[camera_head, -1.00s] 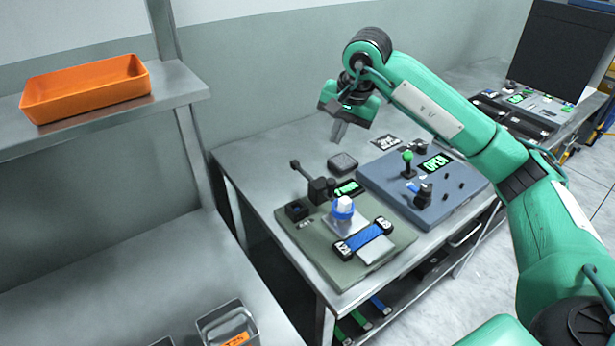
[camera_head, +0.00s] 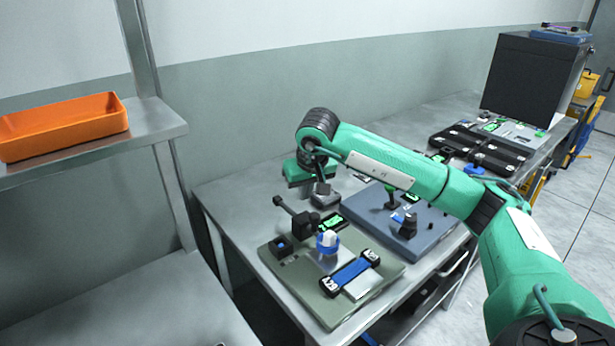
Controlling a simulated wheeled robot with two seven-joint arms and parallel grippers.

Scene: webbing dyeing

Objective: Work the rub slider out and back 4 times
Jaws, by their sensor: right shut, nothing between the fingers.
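On the grey-green board (camera_head: 285,262) on the metal table stands a white knob with a blue band (camera_head: 327,243), which looks like the rub slider. It sits just behind a blue webbing strip (camera_head: 350,273) held between two black end clamps. My right gripper (camera_head: 322,188) is above the table behind the board, pointing down, shut and empty. It is apart from the slider, and the hand and wrist partly hide its fingers. My left gripper is out of view.
A black lever (camera_head: 297,216) rises at the board's back, beside a small green display. A blue-grey panel (camera_head: 432,237) with knobs lies to the right, under my right arm. An orange tray (camera_head: 65,125) is on the left shelf. Black trays and a dark box stand farther back.

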